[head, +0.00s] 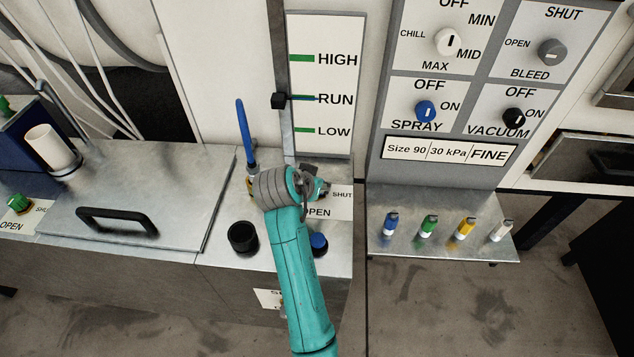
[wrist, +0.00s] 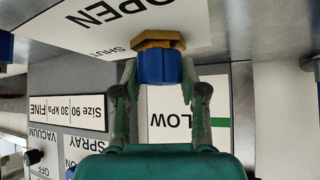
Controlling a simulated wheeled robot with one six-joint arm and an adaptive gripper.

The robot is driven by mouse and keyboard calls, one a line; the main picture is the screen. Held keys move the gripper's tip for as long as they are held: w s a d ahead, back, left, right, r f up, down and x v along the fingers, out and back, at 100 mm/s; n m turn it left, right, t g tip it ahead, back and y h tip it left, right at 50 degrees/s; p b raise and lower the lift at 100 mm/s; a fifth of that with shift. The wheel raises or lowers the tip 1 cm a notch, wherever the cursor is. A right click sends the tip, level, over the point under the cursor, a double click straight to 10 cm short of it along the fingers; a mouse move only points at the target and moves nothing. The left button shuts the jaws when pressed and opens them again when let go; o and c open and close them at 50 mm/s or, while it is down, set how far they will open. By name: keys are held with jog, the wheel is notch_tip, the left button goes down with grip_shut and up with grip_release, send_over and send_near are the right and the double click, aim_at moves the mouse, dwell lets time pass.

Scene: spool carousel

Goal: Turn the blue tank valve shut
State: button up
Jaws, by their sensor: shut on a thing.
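The blue tank valve (wrist: 158,66) shows in the wrist view, a blue knob on a yellow hexagonal base. My gripper (wrist: 159,80) has one finger on each side of the blue knob and is shut on it. A white plate (wrist: 110,28) reading OPEN and SHUT lies beside the valve. In the head view my gripper (head: 318,187) is over the metal counter by the same OPEN/SHUT plate (head: 340,203), and it hides the valve there. Which way the valve points cannot be told.
A black cap (head: 243,238) and a blue cap (head: 319,242) are near my forearm. A level gauge (head: 324,85) stands behind. The control panel (head: 380,165) and a shelf with several coloured plugs (head: 428,226) are at right.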

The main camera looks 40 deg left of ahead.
jog(key=n+g+y, duration=0.1)
jog(key=n+y, duration=0.1)
jog(key=n, duration=0.1)
jog(key=n+g+y, duration=0.1)
jog(key=n+y, duration=0.1)
jog(key=n, duration=0.1)
jog(key=n+g+y, duration=0.1)
jog(key=n+g, duration=0.1)
jog(key=n, duration=0.1)
jog(key=n+g+y, duration=0.2)
jog(key=n, duration=0.2)
jog(key=shift+g, duration=0.3)
dwell(0.4)
jog(key=o, duration=1.2)
jog(key=shift+c, duration=0.2)
jog(key=v, duration=1.2)
jog(key=shift+w, duration=0.1)
